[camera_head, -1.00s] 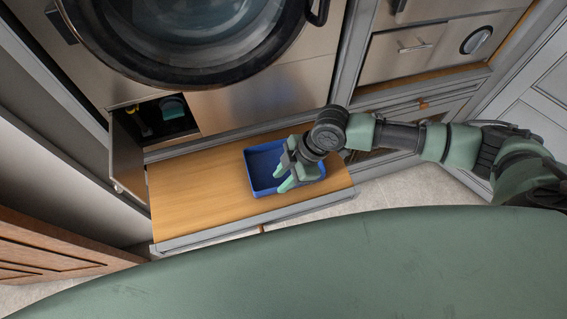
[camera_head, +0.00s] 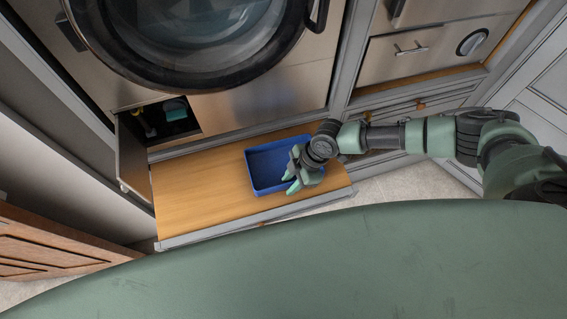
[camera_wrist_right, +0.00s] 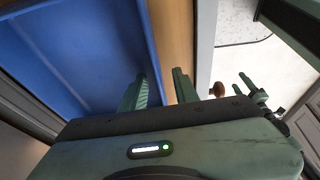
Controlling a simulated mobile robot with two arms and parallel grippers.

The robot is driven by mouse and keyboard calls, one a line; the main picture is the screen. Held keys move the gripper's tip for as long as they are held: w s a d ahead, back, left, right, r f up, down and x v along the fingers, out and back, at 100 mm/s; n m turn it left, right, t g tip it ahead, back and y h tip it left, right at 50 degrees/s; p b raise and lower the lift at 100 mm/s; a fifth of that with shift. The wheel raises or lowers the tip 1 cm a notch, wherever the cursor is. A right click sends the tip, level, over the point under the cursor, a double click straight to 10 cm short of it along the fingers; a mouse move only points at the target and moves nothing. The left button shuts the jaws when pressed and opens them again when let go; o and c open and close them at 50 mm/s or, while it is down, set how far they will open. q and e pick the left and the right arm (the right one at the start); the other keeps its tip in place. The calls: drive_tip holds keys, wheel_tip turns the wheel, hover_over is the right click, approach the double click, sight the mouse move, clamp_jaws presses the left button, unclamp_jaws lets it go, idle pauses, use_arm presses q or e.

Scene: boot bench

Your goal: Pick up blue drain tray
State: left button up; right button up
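The blue drain tray (camera_head: 268,168) lies flat on the wooden top of the low bench, open side up. My right gripper (camera_head: 294,185) is low over the tray's near right part and hides some of its rim. In the right wrist view the tray (camera_wrist_right: 75,45) fills the upper left. There the right gripper (camera_wrist_right: 160,82) has its fingers apart, one over the tray's inside and the other outside its wall, with the rim between them. The wall does not appear clamped.
The wooden bench top (camera_head: 195,190) is clear left of the tray. Behind it is a front-loading machine (camera_head: 195,40) with an open small hatch door (camera_head: 132,155) at left. Drawers (camera_head: 420,50) stand at the right. A green rounded surface fills the foreground.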

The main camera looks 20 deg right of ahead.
clamp_jaws()
idle(1.4)
